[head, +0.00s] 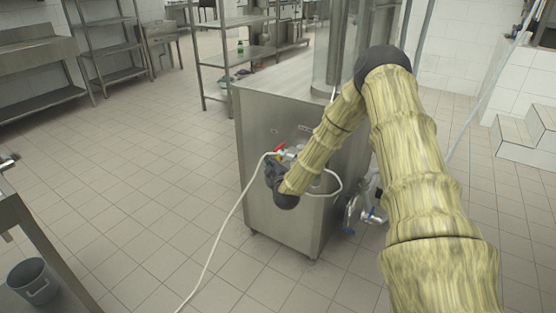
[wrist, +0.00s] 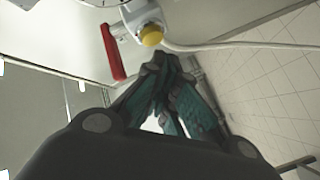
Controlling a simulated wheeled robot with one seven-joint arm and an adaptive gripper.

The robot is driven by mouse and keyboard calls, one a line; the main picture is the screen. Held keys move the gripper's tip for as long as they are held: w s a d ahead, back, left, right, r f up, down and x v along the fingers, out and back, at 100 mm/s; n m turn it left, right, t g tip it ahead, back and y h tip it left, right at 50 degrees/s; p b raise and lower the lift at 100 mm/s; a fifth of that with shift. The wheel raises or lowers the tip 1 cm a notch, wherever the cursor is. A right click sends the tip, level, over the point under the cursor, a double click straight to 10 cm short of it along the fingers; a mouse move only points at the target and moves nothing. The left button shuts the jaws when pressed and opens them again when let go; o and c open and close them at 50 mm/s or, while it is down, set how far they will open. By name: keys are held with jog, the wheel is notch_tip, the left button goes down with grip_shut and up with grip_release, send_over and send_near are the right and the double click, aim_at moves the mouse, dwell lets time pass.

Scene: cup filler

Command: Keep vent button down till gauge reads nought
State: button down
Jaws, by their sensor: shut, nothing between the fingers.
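The yellow vent button (wrist: 151,36) sits on a white fitting near the top of the wrist view. My gripper (wrist: 166,60) is shut and empty, its fingertips just below the button in that picture. I cannot tell whether they touch it or whether it is pressed. Part of what looks like the gauge (wrist: 100,2) is cut off at the top edge; its reading does not show. In the head view my gripper (head: 274,168) is at the front of the steel cabinet (head: 262,112), and my arm and wrist hide the button and gauge.
A red lever (wrist: 112,53) stands beside the button. A pale hose (head: 222,240) runs from the fittings down to the floor. Valves with blue handles (head: 375,217) are at the cabinet's lower right.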

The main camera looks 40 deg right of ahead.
jog(key=shift+a, duration=0.1)
jog(key=shift+s+a+p, duration=0.15)
jog(key=shift+s+a, duration=0.15)
jog(key=shift+a, duration=0.45)
jog(key=shift+s+a+p, duration=0.15)
jog(key=shift+s+a, duration=0.2)
jog(key=shift+a, duration=0.35)
jog(key=shift+s+a+p, duration=0.15)
jog(key=shift+s+a, duration=0.15)
jog(key=shift+a, duration=0.45)
jog(key=s+a+f+m+g+y+p, duration=0.1)
jog(key=s+a+f+g+y+p, duration=0.2)
jog(key=s+a+f, duration=0.6)
jog(key=s+a+f+m+g+y+p, duration=0.1)
jog(key=s+a+f+g+y+p, duration=0.2)
jog(key=s+a+f, duration=0.5)
jog(key=s+a+m+g+p, duration=0.1)
jog(key=s+a+g, duration=0.2)
jog(key=s, duration=0.8)
jog(key=s+a+m+g+p, duration=0.1)
jog(key=s+a+g, duration=0.2)
jog(key=s, duration=0.9)
jog(key=s+a+m+g+p, duration=0.1)
jog(key=s+a+g, duration=0.2)
jog(key=s, duration=0.9)
jog(key=shift+a+r+m+g, duration=0.2)
jog(key=shift+r+m+g, duration=0.1)
jog(key=shift+m+g, duration=0.15)
